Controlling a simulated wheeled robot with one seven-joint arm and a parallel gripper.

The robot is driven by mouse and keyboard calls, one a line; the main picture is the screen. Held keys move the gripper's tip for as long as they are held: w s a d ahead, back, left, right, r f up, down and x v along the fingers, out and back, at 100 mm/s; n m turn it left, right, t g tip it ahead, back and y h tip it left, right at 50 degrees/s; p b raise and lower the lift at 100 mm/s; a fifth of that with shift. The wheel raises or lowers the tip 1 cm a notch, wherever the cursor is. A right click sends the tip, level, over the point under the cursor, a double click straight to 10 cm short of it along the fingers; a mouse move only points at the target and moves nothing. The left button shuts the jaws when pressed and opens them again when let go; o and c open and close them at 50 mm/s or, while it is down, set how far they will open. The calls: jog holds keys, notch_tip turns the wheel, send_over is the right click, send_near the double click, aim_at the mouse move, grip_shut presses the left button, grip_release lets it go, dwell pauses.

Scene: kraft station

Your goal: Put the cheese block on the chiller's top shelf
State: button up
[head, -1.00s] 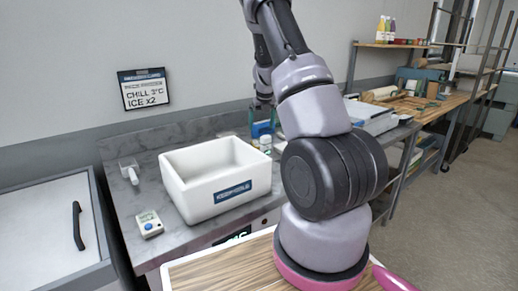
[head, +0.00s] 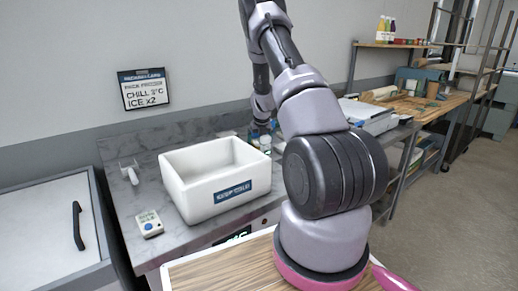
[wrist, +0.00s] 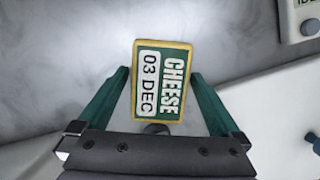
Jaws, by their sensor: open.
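The cheese block (wrist: 148,85) is a small yellow-edged block with a dark green label reading CHEESE, 03 DEC. In the wrist view it lies on the grey marbled counter between the fingers of my gripper (wrist: 160,76). The green fingers are open, with a visible gap on each side of the block. In the head view my gripper (head: 260,128) is low over the counter behind the white box, and I cannot make out the block there. The chiller's top shelf is not visible; a lit display (head: 236,237) shows on the counter's front.
A handheld device (head: 149,222) lies at the front left. A lidded unit with a black handle (head: 78,226) is at far left.

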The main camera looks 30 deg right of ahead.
jog(key=shift+f, duration=0.25)
dwell(0.5)
jog(key=shift+r, duration=0.1)
grip_shut()
